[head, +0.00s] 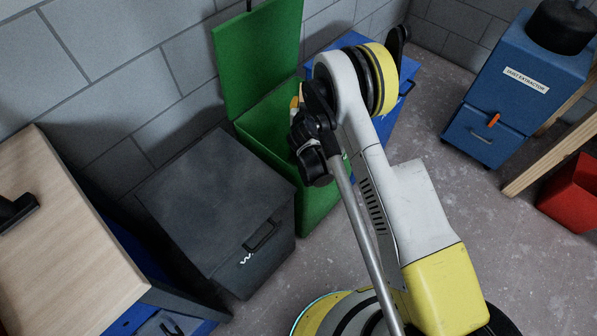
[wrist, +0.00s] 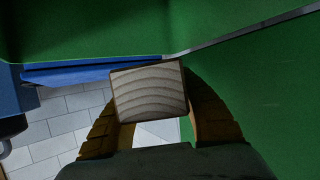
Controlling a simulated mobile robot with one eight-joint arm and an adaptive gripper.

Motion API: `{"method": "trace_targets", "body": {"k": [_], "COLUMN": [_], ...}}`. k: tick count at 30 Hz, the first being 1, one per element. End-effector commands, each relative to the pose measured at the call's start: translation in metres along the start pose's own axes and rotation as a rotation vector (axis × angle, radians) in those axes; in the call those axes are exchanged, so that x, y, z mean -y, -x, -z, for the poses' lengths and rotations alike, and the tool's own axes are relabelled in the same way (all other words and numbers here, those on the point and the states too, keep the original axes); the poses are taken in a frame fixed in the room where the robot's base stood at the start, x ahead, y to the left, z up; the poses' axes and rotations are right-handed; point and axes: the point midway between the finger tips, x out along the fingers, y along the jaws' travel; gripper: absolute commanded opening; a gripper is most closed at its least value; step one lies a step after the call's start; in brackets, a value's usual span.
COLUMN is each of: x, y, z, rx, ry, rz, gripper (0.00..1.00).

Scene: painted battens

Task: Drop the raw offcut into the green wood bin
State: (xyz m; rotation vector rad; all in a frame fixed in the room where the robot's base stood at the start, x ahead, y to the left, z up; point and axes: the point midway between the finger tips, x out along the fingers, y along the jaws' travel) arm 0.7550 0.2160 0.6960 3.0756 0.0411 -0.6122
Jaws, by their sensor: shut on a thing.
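The green wood bin (head: 262,110) stands against the wall in the head view with its lid (head: 257,50) raised and its top open. My gripper (wrist: 150,95) is shut on the raw offcut (wrist: 148,92), a pale block whose end grain faces the wrist camera. In the head view the gripper is at the bin's opening, largely hidden behind my wrist, and the offcut is hard to make out. Green surfaces of the bin (wrist: 265,95) fill the top and right of the wrist view, close to the offcut. I cannot tell how deep the offcut is.
A dark grey bin (head: 215,205) with a closed lid stands left of the green one. A blue bin (head: 392,118) is on its right, partly behind my arm. A wooden-topped bench (head: 65,230) is at left. A blue dust extractor (head: 515,90) and red bin (head: 575,190) stand right.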

Motion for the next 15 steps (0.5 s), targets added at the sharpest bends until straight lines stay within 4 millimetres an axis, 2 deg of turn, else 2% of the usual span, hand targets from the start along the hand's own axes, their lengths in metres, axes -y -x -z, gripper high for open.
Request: {"method": "trace_targets", "body": {"k": [3, 11, 12, 14, 15], "x": [-0.0001, -0.0001, -0.0001, -0.0001, -0.0001], "y": [-0.0044, -0.0047, -0.0047, -0.0047, -0.0048], "z": [-0.0109, -0.0119, -0.0118, -0.0118, -0.0118], "rx": [0.0, 0.0, 0.0, 0.0, 0.0], "ry": [0.0, 0.0, 0.0, 0.0, 0.0], "rz": [0.0, 0.0, 0.0, 0.0, 0.0], "gripper": [0.05, 0.05, 0.44, 0.61, 0.61]}}
